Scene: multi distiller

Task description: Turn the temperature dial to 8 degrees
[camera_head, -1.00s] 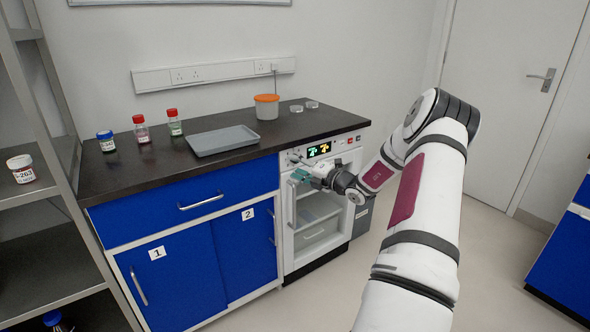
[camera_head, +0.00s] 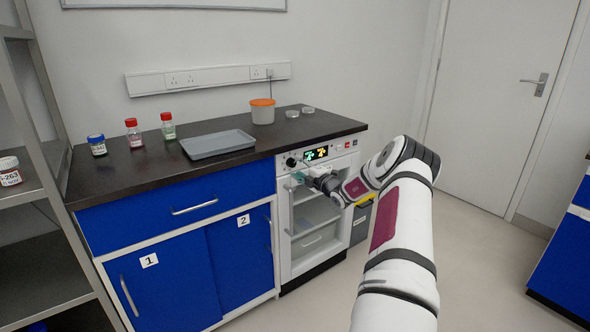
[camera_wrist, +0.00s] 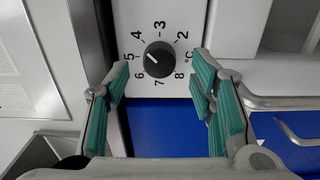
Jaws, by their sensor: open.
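The temperature dial is a round black knob (camera_wrist: 159,60) on a white panel marked 2 to 8 °C. Its white pointer line points up and left, between 4 and 5. In the head view the dial (camera_head: 291,161) shows at the left end of the appliance's control panel. My gripper (camera_head: 299,177) is just below and in front of it. In the wrist view my gripper (camera_wrist: 160,84) is open and empty, with teal finger pads at lower left and lower right of the dial. The fingers appear apart from the knob.
A lit display (camera_head: 316,154) sits right of the dial. Below is the white appliance's door with its handle (camera_head: 292,209). The dark counter (camera_head: 140,172) above holds a grey tray (camera_head: 218,143), bottles and an orange-lidded tub (camera_head: 262,111). Blue cabinets (camera_head: 172,283) stand at left.

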